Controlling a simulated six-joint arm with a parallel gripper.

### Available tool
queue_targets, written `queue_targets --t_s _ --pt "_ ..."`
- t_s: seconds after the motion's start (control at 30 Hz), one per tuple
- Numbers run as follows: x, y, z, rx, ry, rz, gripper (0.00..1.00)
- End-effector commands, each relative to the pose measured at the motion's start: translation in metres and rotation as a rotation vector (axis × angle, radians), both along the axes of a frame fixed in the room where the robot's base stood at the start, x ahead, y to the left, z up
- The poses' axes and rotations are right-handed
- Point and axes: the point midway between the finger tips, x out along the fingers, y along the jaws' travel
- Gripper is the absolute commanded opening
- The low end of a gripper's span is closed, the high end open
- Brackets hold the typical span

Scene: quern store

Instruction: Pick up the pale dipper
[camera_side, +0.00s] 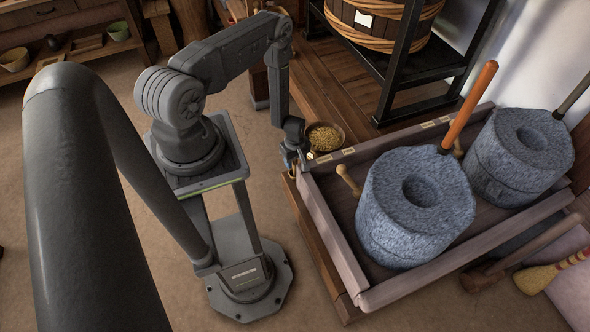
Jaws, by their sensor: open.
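A small pale wooden piece with a rounded end (348,180) leans inside the trough, just right of my gripper and left of the front grey quern stone. It may be the pale dipper, but its full shape is too small to tell. My gripper is apart from it.
Two grey quern stones (413,240) fill much of the trough; an orange handle (471,105) rises from one. A bowl of grain (325,137) sits behind my gripper. A black rack (440,62) holds a tub (375,25). A broom (550,272) lies right.

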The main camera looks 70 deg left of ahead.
Motion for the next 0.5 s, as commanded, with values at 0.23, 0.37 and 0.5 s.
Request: queue_targets --t_s 0.23,0.37,0.5 --pt "0.0001 0.0002 -0.0053 0.001 0.000 0.001 0.50" --pt "0.0001 0.0001 -0.0051 0.001 0.000 0.000 0.43" --pt "0.0001 0.0001 -0.0051 0.001 0.000 0.000 0.29"
